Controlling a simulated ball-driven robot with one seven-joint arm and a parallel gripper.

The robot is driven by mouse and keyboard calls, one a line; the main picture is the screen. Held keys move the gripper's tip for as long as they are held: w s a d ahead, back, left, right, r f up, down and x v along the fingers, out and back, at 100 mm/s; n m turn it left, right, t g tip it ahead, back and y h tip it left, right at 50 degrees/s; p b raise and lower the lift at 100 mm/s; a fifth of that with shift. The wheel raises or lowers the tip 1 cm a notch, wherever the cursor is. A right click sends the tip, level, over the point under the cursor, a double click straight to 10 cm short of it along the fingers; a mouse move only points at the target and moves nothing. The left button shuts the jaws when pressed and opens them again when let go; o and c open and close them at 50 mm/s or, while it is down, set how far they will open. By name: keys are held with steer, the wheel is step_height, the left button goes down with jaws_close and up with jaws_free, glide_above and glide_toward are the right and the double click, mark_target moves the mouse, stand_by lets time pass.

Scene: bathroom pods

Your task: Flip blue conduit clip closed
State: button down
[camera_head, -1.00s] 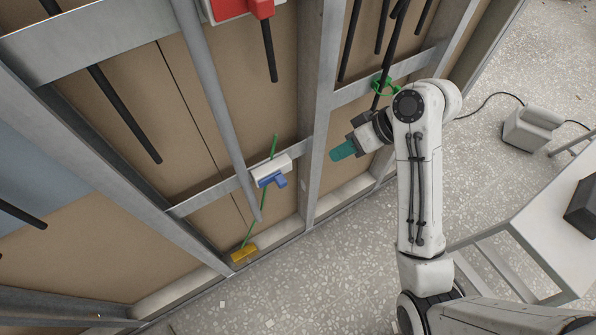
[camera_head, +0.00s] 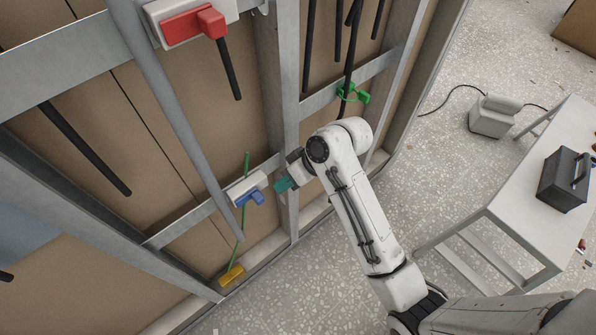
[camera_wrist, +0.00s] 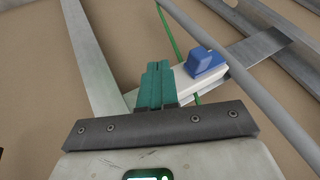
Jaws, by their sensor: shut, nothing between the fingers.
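The blue conduit clip (camera_head: 250,198) sits on a white block (camera_head: 247,184) fixed to the horizontal metal rail, beside the grey conduit. In the wrist view the blue clip (camera_wrist: 205,62) stands up from the right part of the white block (camera_wrist: 185,80). I cannot tell its exact angle. My gripper (camera_head: 281,185), with teal fingers, is just right of the block and clip in the head view. In the wrist view my gripper (camera_wrist: 157,72) has its fingers together and empty, left of the clip and apart from it, partly covering the block.
The grey conduit (camera_head: 170,110) runs diagonally past the clip. A metal stud (camera_head: 283,120) stands close behind my gripper. A green cable (camera_head: 241,222) leads down to a yellow clip (camera_head: 231,275). A green clip (camera_head: 353,94) and a red lever (camera_head: 195,22) are higher up. Floor is clear below.

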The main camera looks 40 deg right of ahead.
mark_target(257, 203)
steer(key=shift+a+r, duration=0.15)
steer(key=shift+a, duration=1.35)
steer(key=a+p, duration=0.3)
steer(key=a, duration=0.1)
steer(key=shift+a+r, duration=0.15)
steer(key=shift+a, duration=0.4)
steer(key=shift+p, duration=0.3)
